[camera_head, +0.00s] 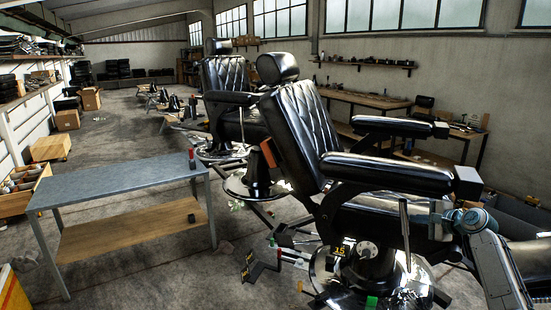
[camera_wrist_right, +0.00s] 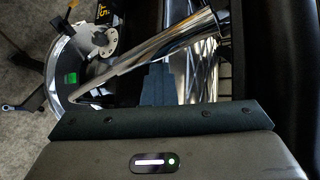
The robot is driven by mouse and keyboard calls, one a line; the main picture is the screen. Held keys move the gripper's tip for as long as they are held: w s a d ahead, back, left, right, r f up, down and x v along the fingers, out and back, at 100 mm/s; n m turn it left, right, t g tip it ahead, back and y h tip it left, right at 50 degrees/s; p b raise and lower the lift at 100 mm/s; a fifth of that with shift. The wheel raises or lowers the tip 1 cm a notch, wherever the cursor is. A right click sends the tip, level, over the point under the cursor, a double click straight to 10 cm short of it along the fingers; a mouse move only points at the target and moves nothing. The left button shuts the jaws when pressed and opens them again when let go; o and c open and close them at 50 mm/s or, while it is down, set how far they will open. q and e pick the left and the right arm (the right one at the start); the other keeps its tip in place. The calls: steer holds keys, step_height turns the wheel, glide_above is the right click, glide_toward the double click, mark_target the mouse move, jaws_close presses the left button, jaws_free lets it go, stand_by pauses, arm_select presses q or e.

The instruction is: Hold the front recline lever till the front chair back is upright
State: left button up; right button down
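The front chair (camera_head: 360,180) is black padded leather with a chrome base. Its chair back (camera_head: 300,130) leans back toward the left, tilted from upright. The front recline lever (camera_head: 404,232) is a thin chrome rod beside the seat's near side. In the right wrist view a tapered chrome rod, seemingly this lever (camera_wrist_right: 150,55), slants across in front of my gripper. My right gripper (camera_head: 432,222) is at the seat side, just right of the lever. A dark finger piece (camera_wrist_right: 156,88) lies close to the rod; contact and finger opening are unclear. My left gripper is out of view.
A second black chair (camera_head: 222,85) stands behind. A grey-topped metal table (camera_head: 120,180) stands at left. Small items, including a yellow-marked block (camera_head: 340,250), lie around the front chair's base. The armrest (camera_head: 385,172) overhangs the lever. Floor between table and chair is partly clear.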

steer(key=shift+s+d+r+p, duration=0.15)
steer(key=shift+s+d+p, duration=0.15)
steer(key=shift+d, duration=0.35)
steer(key=shift+s+d+r+p, duration=0.2)
steer(key=shift+s+d, duration=0.05)
steer(key=shift+d, duration=0.4)
steer(key=shift+s+d+r+p, duration=0.15)
steer(key=shift+s+d+p, duration=0.15)
steer(key=shift+d, duration=0.35)
stand_by(0.7)
steer(key=shift+w+a+f+p, duration=0.15)
steer(key=shift+w+a+p, duration=0.2)
steer(key=shift+a, duration=0.35)
steer(key=shift+a, duration=0.15)
